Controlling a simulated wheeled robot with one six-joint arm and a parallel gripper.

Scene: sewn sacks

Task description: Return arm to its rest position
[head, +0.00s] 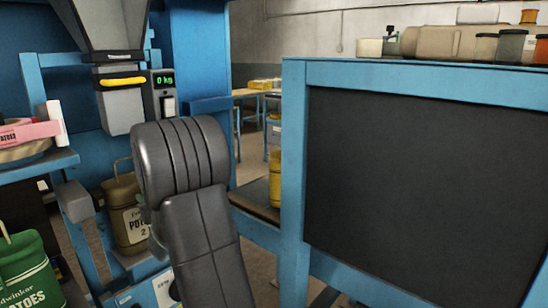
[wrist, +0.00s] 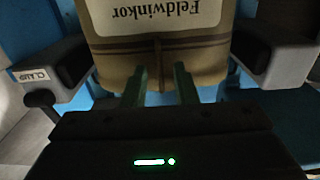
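Grey clamp jaws (wrist: 55,70) flank the sack. A filling spout (head: 120,105) and a "0 kg" display (head: 163,80) are above. A green sack (head: 28,270) is at lower left. A blue-framed dark panel (head: 425,180) fills the right side.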

